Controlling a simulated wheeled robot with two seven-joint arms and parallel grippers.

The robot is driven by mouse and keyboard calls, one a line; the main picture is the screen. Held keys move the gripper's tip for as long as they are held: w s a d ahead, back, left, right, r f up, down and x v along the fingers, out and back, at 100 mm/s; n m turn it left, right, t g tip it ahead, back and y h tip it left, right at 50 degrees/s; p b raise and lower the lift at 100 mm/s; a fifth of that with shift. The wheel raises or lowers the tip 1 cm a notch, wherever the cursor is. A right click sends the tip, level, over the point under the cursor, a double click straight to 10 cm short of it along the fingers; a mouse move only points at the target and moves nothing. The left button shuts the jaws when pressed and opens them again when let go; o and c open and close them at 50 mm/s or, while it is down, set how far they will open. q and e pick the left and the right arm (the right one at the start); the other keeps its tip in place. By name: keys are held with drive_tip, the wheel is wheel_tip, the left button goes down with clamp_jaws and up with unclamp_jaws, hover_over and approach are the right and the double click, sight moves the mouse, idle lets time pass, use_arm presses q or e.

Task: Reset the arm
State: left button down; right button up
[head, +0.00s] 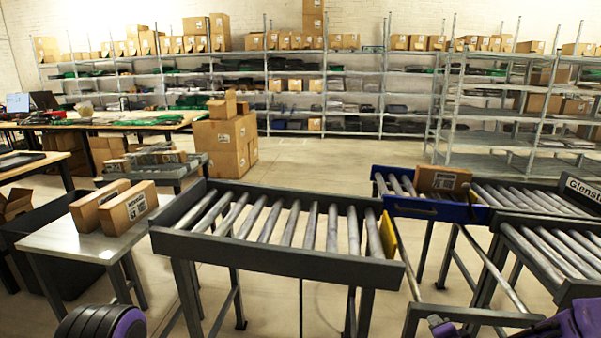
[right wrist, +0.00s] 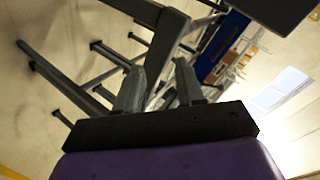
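My right gripper (right wrist: 158,75) shows in the right wrist view with its two grey fingers apart and nothing between them. In that view it is in front of dark conveyor legs and frame bars, with pale floor behind. In the head view, purple parts of my right arm show at the bottom right edge, in front of the conveyors. A black and purple part of my left arm shows at the bottom left. My left gripper is out of view.
A roller conveyor (head: 275,256) spans the middle, with a blue-framed conveyor (head: 436,210) to its right carrying a cardboard box (head: 442,180). A metal table (head: 72,238) at left holds two boxes (head: 127,208). Stocked shelves line the back, beyond open floor.

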drive_tip(key=s+a+f+n+g, duration=0.1)
drive_tip(key=s+f, duration=0.5)
drive_tip(key=s, duration=0.6)
drive_tip(key=s+a+f+n+g+b, duration=0.1)
drive_tip(key=s+a+f+n+g, duration=0.1)
drive_tip(key=s+f+n+g, duration=0.2)
drive_tip(key=s+a+f+n+g, duration=0.1)
drive_tip(key=s+f, duration=0.8)
drive_tip(key=s, duration=1.2)
drive_tip(key=n+g, duration=0.1)
drive_tip(key=g, duration=0.1)
drive_tip(key=shift+a+f+n+g+h, duration=0.2)
drive_tip(key=shift+a+n+g+h, duration=0.1)
drive_tip(key=shift+g+h, duration=0.1)
